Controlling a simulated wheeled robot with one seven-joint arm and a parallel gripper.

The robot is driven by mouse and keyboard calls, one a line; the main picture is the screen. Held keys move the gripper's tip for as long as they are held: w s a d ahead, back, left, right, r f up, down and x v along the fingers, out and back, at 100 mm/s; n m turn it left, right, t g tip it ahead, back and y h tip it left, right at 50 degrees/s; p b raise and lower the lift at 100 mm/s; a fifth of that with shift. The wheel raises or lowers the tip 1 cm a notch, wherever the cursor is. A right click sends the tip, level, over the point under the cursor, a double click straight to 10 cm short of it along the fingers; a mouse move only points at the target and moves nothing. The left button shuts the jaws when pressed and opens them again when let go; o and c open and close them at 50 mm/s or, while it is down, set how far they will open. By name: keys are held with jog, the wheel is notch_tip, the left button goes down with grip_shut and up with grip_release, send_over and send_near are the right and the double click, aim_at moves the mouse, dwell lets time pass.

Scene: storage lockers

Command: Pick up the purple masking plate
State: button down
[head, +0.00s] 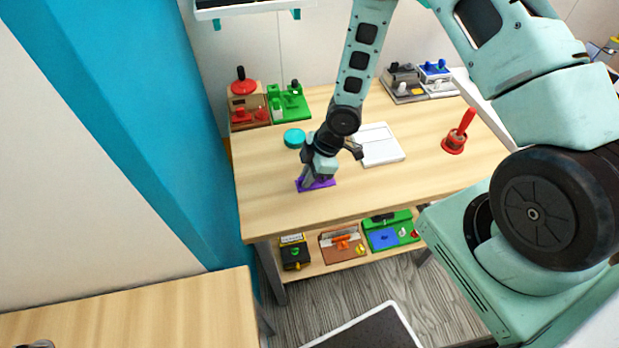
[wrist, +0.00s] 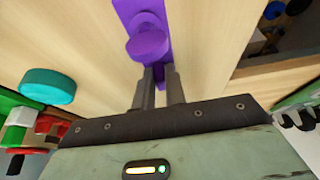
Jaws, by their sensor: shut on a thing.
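The purple masking plate (head: 318,185) is on the wooden table, near its front left part. In the wrist view the plate (wrist: 157,68) is a flat purple strip with a round purple knob (wrist: 146,42) standing up from it. My gripper (head: 308,181) reaches down over the plate and hides part of it. In the wrist view its two fingers (wrist: 158,86) are close together at the purple part beside the knob, shut on the plate. I cannot tell whether the plate is lifted off the table.
A teal disc (head: 294,138) lies behind my gripper. A white tray (head: 380,146) lies to its right, and a red upright handle (head: 458,132) stands farther right. Green (head: 289,103) and red fixtures stand at the back left. The table's front left is clear.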

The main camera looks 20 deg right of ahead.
notch_tip(320, 180, up, 10)
dwell(0.6)
jog(key=shift+p, duration=0.3)
dwell(0.6)
